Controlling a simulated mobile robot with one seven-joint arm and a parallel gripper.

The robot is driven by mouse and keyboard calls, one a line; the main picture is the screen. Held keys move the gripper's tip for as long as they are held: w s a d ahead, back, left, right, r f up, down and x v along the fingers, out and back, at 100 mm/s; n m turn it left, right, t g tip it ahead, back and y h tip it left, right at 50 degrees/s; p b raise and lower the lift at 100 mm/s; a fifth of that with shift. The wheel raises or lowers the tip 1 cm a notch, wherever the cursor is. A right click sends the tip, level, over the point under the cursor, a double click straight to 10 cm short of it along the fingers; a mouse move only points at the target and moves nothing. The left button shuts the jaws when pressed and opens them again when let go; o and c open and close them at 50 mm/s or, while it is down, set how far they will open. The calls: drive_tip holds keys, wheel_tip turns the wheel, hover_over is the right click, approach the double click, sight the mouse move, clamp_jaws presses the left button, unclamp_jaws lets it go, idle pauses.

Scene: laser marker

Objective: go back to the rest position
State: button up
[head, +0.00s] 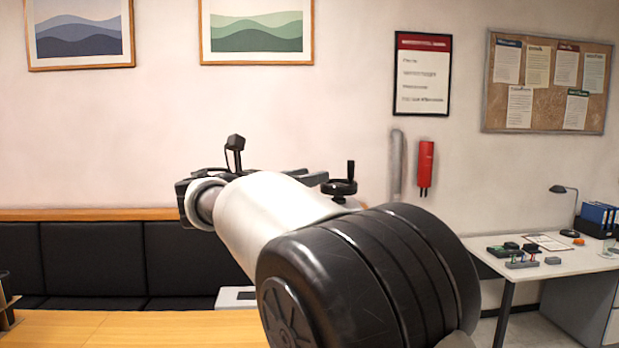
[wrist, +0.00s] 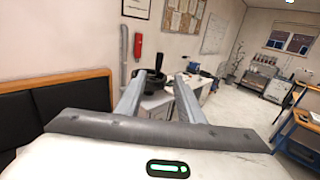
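My gripper (wrist: 159,76) is open, its two grey fingers apart with nothing between them. In the head view its fingers (head: 308,178) show past my white forearm, pointing right; the rest of it is mostly hidden. A black handwheel with an upright crank knob (head: 341,187) shows just right of the fingertips. In the wrist view the handwheel (wrist: 152,79) appears in the gap beyond the fingers, apart from them as far as I can tell. What carries the handwheel is mostly hidden by my arm.
A wooden tabletop (head: 60,328) lies at lower left, with a pale box (head: 236,296) at its back edge. A black padded bench (head: 95,255) runs along the wall. A white desk (head: 565,262) with small items stands at right. A red extinguisher (head: 425,165) hangs on the wall.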

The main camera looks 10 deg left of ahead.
drive_tip(key=s+d+f+m+g+y, duration=0.1)
drive_tip(key=s+d+f+m+g, duration=0.25)
drive_tip(key=d, duration=0.55)
drive_tip(key=s+d+f+m+g+y, duration=0.1)
drive_tip(key=s+d+f+m+g, duration=0.15)
drive_tip(key=s+d+m, duration=0.4)
drive_tip(key=s+d+f+m+g, duration=0.2)
drive_tip(key=d+f+m, duration=0.15)
drive_tip(key=d, duration=0.65)
drive_tip(key=s+f+m+y, duration=0.2)
drive_tip(key=s+f+m, duration=0.2)
drive_tip(key=s, duration=0.3)
drive_tip(key=s+d+f+m+g+y, duration=0.1)
drive_tip(key=s+f+m+y, duration=0.1)
drive_tip(key=s+f+m, duration=0.3)
drive_tip(key=s+d+f+m+g+y, duration=0.1)
drive_tip(key=s+f+m+y, duration=0.1)
drive_tip(key=s+f+m, duration=0.2)
drive_tip(key=s+m, duration=0.3)
drive_tip(key=s, duration=0.4)
drive_tip(key=shift+s+d+f+m+y, duration=0.2)
drive_tip(key=shift+d+f+m+y, duration=0.05)
drive_tip(key=shift+f+m+y, duration=0.15)
drive_tip(key=shift+c, duration=0.3)
